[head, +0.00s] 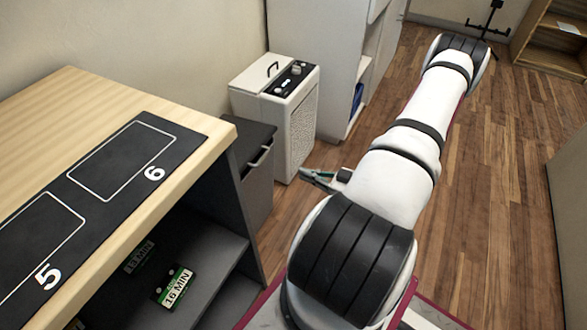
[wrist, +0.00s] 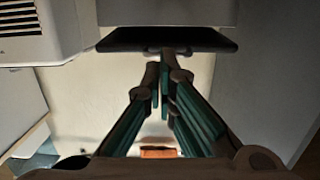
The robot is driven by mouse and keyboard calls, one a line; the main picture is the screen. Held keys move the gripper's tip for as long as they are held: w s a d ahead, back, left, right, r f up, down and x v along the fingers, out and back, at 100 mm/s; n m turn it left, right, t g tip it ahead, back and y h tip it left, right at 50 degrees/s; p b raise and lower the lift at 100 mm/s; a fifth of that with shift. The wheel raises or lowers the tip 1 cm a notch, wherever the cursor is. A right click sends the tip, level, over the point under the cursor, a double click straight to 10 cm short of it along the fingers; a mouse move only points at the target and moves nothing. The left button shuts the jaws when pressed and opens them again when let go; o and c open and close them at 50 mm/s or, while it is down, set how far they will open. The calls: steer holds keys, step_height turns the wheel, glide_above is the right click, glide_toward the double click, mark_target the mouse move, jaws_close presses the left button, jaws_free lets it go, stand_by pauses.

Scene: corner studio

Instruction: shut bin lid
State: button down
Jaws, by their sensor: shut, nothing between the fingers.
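The bin (head: 258,192) is a grey box on the floor between the wooden-topped unit and a white appliance. Its dark lid (head: 246,134) lies over the top and looks flat or nearly so, with a handle (head: 262,156) on the front edge. Whether it is fully seated I cannot tell. My gripper (head: 308,175) is shut and empty, out to the right of the bin and apart from it in the head view. In the wrist view, my gripper (wrist: 163,70) points toward the dark lid edge (wrist: 165,41) below a pale grey body; contact is unclear.
The white appliance (head: 303,128) with a top handle stands just behind the bin. The wooden-topped unit (head: 185,150) is at left, with labelled boxes (head: 174,286) on its lower shelf. A white cabinet (head: 318,50) stands further back. Wooden floor (head: 480,170) lies open at right.

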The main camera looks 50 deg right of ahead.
steer(key=w+d+n+g+h+p, duration=0.1)
steer(key=w+d+g+p, duration=0.3)
steer(key=w+d+g, duration=0.15)
step_height(320, 180, up, 18)
steer(key=m+g+h+p, duration=0.1)
steer(key=g+h+p, duration=0.1)
steer(key=g+p, duration=0.7)
glide_above(262, 159)
steer(key=b, duration=0.1)
steer(key=g, duration=0.1)
step_height(262, 159, down, 14)
steer(key=b, duration=0.5)
steer(key=shift+r+b, duration=0.2)
steer(key=shift+b, duration=0.15)
steer(key=shift+s, duration=0.1)
